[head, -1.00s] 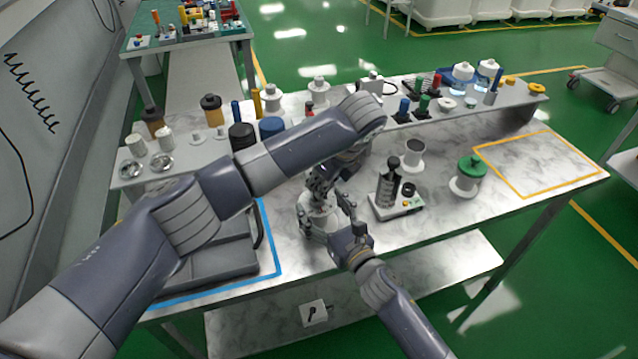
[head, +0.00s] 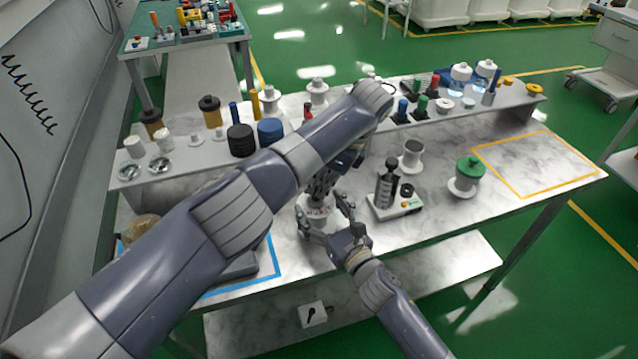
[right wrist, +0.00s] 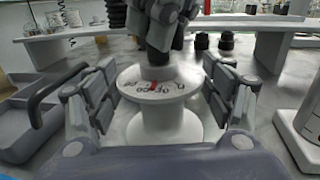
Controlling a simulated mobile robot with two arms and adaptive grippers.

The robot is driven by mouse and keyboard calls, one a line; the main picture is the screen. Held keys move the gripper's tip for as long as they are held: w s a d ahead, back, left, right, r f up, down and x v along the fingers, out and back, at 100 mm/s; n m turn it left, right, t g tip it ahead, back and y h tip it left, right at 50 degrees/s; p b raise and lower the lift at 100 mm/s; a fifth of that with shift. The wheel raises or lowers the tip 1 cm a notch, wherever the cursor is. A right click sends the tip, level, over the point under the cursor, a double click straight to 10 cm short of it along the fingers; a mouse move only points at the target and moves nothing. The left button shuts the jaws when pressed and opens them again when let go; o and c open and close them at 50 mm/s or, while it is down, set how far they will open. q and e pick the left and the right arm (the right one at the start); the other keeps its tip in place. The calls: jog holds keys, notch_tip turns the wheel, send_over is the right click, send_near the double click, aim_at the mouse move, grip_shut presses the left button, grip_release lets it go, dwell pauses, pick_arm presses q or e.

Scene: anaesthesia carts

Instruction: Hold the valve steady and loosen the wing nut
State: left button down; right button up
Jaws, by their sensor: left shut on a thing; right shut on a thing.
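The valve (head: 316,213) is a white, spool-shaped body with dark and red marks on its top, standing upright on the table. It shows more closely in the right wrist view (right wrist: 165,122). My right gripper (head: 325,222) is shut on the valve's body, one finger on each side; both fingers also show in the right wrist view (right wrist: 162,98). My left gripper (head: 321,186) points down from above, its fingers (right wrist: 160,30) closed around the dark top part of the valve. The wing nut is hidden between those fingers; only a dark stub (right wrist: 157,73) shows below them.
A grey tray (head: 240,267) lies in the blue outline at left, partly behind my left arm. A small device with a dark ribbed column (head: 385,190) stands right of the valve. A green-topped jar (head: 468,170) stands farther right, beside the empty yellow-outlined area (head: 540,165).

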pick_arm(q)
jog(key=shift+r, duration=0.1)
pick_arm(e)
jog(key=shift+f, duration=0.1)
pick_arm(q)
jog(key=c, duration=1.8)
grip_release()
jog(key=v, duration=0.7)
jog(key=shift+d+r, duration=0.1)
jog(key=shift+r, duration=0.05)
pick_arm(e)
jog(key=o, duration=1.5)
jog(key=shift+o, duration=0.2)
jog(key=shift+s+d, duration=0.1)
jog(key=shift+s, duration=0.05)
